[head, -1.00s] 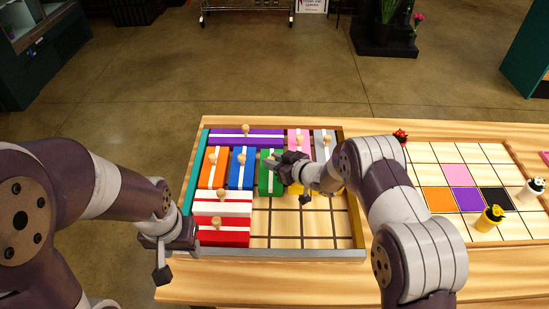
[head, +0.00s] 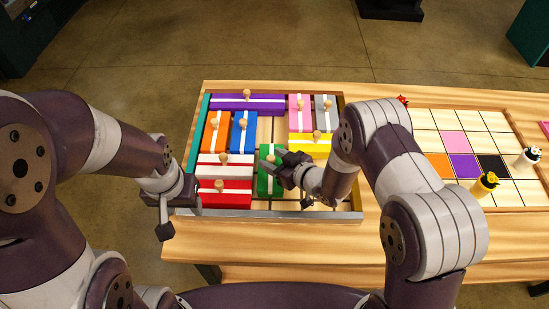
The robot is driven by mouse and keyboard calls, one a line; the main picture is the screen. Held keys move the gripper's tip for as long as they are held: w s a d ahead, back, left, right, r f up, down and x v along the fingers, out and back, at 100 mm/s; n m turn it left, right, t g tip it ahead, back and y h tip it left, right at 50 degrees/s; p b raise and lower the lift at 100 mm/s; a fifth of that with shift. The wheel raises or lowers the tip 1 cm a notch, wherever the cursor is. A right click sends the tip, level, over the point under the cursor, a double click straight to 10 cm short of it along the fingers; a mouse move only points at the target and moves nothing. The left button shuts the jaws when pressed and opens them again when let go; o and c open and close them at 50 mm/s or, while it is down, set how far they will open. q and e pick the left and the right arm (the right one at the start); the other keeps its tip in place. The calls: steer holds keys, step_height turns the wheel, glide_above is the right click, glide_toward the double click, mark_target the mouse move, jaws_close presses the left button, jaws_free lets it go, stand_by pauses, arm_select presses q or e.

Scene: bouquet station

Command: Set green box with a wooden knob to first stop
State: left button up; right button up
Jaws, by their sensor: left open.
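The green box with a white stripe and a wooden knob (head: 264,185) lies in the sliding-block tray (head: 290,214), right of the white and red boxes and close to the near wall. My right gripper (head: 277,163) is at its knob from the right and looks shut on it; the arm's hand partly hides the knob and the box's right side. My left gripper (head: 181,212) is open and empty at the tray's near left corner, outside the boxes.
Orange (head: 213,140), blue (head: 238,140), purple (head: 275,104), pink (head: 294,120), grey (head: 320,124) and yellow (head: 310,148) boxes fill the far part. Bare tray floor shows behind the green box. A grid board (head: 425,120) with small figures lies at right.

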steer(key=b+v, duration=0.1)
steer(key=v, duration=1.1)
steer(key=shift+s+d, duration=0.15)
steer(key=shift+d, duration=0.1)
steer(key=shift+r, duration=0.15)
